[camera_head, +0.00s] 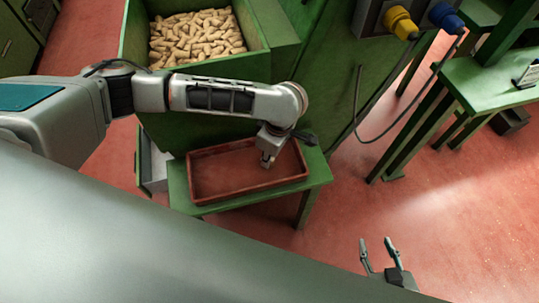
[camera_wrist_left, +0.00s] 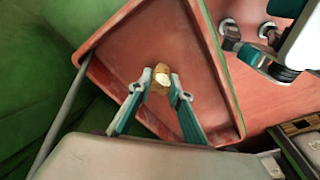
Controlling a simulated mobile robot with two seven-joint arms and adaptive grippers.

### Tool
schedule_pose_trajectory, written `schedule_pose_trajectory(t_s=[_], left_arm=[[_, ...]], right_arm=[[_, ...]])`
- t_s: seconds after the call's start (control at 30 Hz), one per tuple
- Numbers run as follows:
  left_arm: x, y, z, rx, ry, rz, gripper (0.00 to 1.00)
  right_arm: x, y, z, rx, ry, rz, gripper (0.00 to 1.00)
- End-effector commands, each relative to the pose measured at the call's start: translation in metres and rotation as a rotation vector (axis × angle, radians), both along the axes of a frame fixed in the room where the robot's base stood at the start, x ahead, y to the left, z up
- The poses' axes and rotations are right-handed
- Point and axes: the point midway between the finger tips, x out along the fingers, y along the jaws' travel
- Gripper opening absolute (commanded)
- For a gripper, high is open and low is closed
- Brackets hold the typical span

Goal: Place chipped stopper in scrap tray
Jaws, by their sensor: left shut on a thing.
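The scrap tray (camera_head: 205,196) is a shallow rust-red tray on a small green table, and it fills much of the left wrist view (camera_wrist_left: 120,50). My left gripper (camera_head: 267,160) points down over the right part of the tray. In the left wrist view my left gripper (camera_wrist_left: 161,84) is shut on a brown cork stopper (camera_wrist_left: 161,70) with a pale patch on its near face. The stopper appears over the tray's interior; I cannot tell whether it touches the bottom. My right gripper (camera_head: 378,247) is open and empty over the floor at lower right.
A green bin (camera_head: 128,35) full of cork stoppers (camera_head: 195,38) stands behind the tray's table (camera_head: 313,168). Another green table (camera_head: 490,85) stands farther right. Red floor between is clear.

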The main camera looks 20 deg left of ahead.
Motion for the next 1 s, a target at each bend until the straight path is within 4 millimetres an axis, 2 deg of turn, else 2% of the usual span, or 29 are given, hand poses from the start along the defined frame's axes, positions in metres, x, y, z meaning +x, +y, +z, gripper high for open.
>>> schedule_pose_trajectory(t_s=[0.17,0.2,0.23,0.63,0.77,1.0], left_arm=[[0.0,0.0,-0.005,0.0,0.002,0.0,0.11],[0.0,0.0,-0.004,0.0,0.001,0.0,0.29],[0.0,0.0,-0.004,0.0,0.0,0.0,0.36],[0.0,0.0,0.001,0.001,-0.001,0.0,0.36],[0.001,-0.002,0.017,0.001,-0.006,-0.002,0.36],[0.0,-0.009,0.068,0.0,-0.009,-0.002,0.36]], right_arm=[[-0.002,0.0,-0.004,0.0,0.004,0.0,0.4],[-0.001,-0.001,-0.002,-0.001,0.002,0.0,0.4],[-0.001,-0.001,-0.002,-0.001,0.002,0.0,0.4],[0.001,-0.001,0.002,0.0,-0.004,-0.001,0.4],[0.005,0.0,0.01,0.005,-0.014,-0.003,0.4],[0.008,0.003,0.025,0.021,-0.025,-0.005,0.4]])
